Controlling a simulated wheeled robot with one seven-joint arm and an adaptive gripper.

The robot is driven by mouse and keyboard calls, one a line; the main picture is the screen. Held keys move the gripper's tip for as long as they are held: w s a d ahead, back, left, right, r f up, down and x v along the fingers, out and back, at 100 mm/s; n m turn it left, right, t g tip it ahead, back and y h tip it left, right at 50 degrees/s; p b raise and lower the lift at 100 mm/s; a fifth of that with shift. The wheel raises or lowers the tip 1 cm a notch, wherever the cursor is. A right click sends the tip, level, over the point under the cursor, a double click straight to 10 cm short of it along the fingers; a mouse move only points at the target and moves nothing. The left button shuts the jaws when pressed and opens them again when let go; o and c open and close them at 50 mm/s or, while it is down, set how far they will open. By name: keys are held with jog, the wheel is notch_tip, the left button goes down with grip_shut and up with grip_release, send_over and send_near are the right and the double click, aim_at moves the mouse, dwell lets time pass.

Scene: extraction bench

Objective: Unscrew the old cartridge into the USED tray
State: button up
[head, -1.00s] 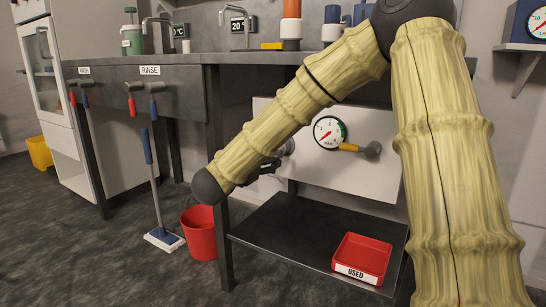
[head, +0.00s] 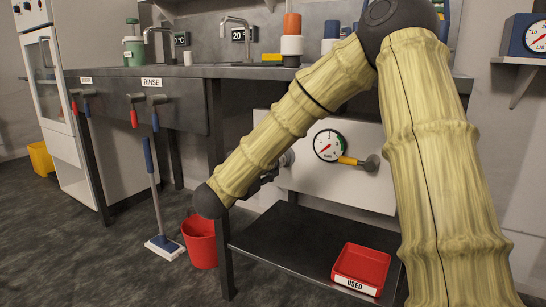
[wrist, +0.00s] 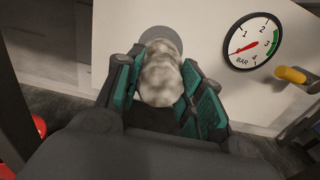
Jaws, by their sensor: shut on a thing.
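The old cartridge (wrist: 161,75) is a mottled grey-white cylinder between the teal pads of my gripper (wrist: 160,92) in the wrist view. My gripper is shut on it. Behind its far end is a round grey fitting (wrist: 160,38) on the white panel (wrist: 205,22); I cannot tell whether the cartridge is still joined to it. In the head view my arm hides most of my gripper (head: 262,184) and the cartridge. The red USED tray (head: 361,264) sits empty on the low dark shelf, to the right of and below my gripper.
A pressure gauge (head: 329,145) and a yellow-handled valve (head: 357,162) are on the panel, right of my gripper. A table leg (head: 219,200) and red bucket (head: 200,241) stand to the left. The shelf (head: 290,240) left of the tray is clear.

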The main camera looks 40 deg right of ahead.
jog(key=n+p, duration=0.4)
jog(key=shift+r+n+p, duration=0.25)
jog(key=shift+n+p, duration=0.05)
jog(key=shift+n, duration=0.1)
jog(key=n+p, duration=0.5)
jog(key=shift+p, duration=0.35)
jog(key=n+p, duration=0.4)
jog(key=shift+s+n+p, duration=0.1)
jog(key=shift+n+p, duration=0.2)
jog(key=shift+p, duration=0.05)
jog(key=n+p, duration=0.5)
jog(key=shift+a+p, duration=0.1)
jog(key=shift+p, duration=0.25)
jog(key=o, duration=1.2)
jog(key=shift+f+b, duration=0.3)
jog(key=shift+b, duration=0.1)
jog(key=shift+c, duration=0.2)
